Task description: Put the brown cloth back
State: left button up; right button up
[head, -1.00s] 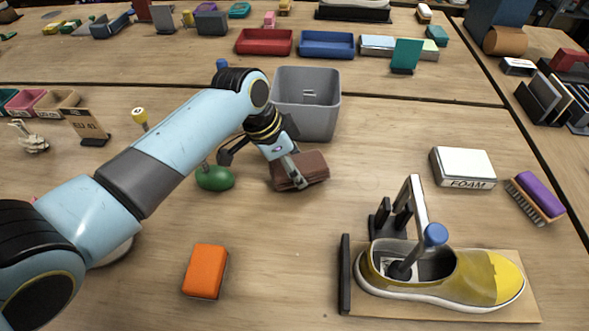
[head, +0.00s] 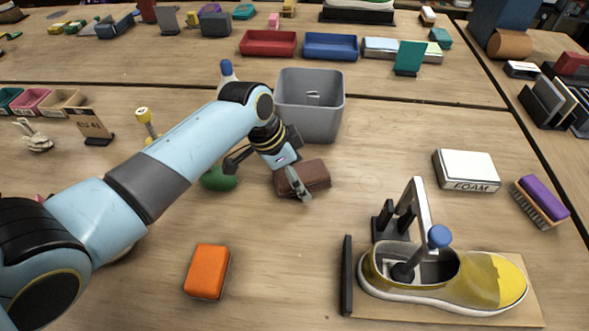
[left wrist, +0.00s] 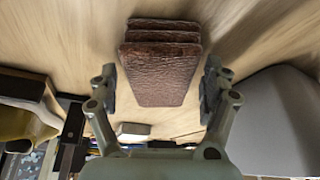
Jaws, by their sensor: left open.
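The brown cloth (head: 316,173) lies folded on the table, in front of the grey bin. In the left wrist view the brown cloth (left wrist: 160,72) shows as a stack of folded layers between the fingers. My left gripper (head: 270,181) is at the cloth, its fingers spread to either side. In the left wrist view my left gripper (left wrist: 160,92) is open, with gaps between the fingers and the cloth. My right gripper is not in view.
The grey bin (head: 312,122) stands just behind the cloth. A green object (head: 218,180) lies left of it and an orange block (head: 207,271) in front. The yellow shoe (head: 478,280) on its stand and the foam box (head: 466,170) are to the right.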

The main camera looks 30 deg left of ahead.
pick_arm(q)
jog(key=v, duration=1.2)
jog(key=shift+r+p, duration=0.2)
jog(key=shift+p, duration=0.1)
jog(key=shift+f, duration=0.1)
